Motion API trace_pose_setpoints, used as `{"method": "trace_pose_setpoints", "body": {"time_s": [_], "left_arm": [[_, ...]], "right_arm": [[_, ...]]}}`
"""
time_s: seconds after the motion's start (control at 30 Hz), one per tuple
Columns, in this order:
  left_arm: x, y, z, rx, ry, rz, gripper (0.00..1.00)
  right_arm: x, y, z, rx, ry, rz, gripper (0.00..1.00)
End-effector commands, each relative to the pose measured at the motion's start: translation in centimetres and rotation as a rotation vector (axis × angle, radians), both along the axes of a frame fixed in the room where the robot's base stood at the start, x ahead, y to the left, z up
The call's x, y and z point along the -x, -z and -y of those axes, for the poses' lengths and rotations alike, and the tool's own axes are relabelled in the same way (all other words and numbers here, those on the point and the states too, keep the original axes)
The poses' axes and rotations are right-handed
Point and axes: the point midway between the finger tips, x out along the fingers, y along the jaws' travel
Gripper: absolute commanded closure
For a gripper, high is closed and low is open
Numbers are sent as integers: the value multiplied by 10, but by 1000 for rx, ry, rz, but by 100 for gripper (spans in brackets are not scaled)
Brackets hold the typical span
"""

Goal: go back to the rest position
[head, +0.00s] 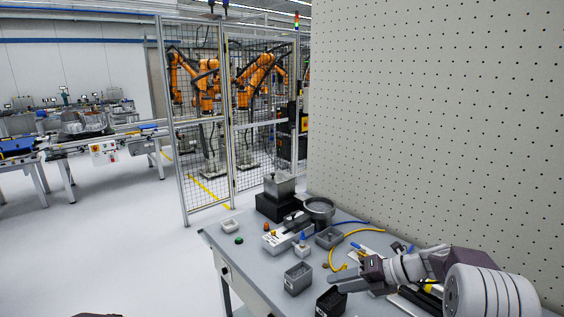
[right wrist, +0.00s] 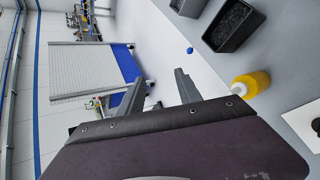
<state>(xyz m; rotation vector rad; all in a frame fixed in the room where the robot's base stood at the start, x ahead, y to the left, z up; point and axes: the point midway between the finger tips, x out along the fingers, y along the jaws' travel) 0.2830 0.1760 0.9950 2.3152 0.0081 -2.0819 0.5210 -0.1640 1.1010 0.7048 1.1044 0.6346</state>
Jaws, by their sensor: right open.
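My right gripper (head: 345,278) reaches in from the right in the head view, over the front part of the grey workbench (head: 250,262). In the right wrist view its two fingers (right wrist: 158,95) stand apart with nothing between them. A round metal housing (head: 319,209) sits toward the back of the bench, away from the gripper. A grey metal block (head: 279,186) stands on a black base (head: 276,206) at the far corner. My left gripper is not in view.
Grey bins (head: 298,278) and a black bin (head: 331,302) stand close to my right gripper. A yellow cable (head: 350,235) curves over the bench. A pegboard wall (head: 430,120) rises behind it. Open floor (head: 110,240) is left.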

Motion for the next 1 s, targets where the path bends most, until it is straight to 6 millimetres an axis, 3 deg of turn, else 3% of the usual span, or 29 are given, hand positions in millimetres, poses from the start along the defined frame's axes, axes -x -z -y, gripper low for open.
{"method": "trace_pose_setpoints", "body": {"time_s": [0.03,0.1,0.13,0.2,0.3,0.43,0.5,0.6,0.63,1.0], "left_arm": [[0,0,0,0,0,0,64],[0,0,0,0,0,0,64],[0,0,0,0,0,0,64],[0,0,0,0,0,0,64],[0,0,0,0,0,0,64],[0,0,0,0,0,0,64],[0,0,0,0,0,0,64],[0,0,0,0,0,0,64],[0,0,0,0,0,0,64],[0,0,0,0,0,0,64]], "right_arm": [[31,0,-35,118,-159,58,59],[89,14,-65,341,-476,208,59],[115,23,-70,443,-645,293,59],[169,45,-64,643,-1056,503,59],[220,73,-36,807,-1633,785,59],[252,102,3,807,-2268,1070,59],[252,108,13,769,-2514,1204,59],[239,107,17,753,-2713,1341,59],[238,107,16,-740,2723,-1355,59],[237,107,16,-685,2674,-1346,59]]}}
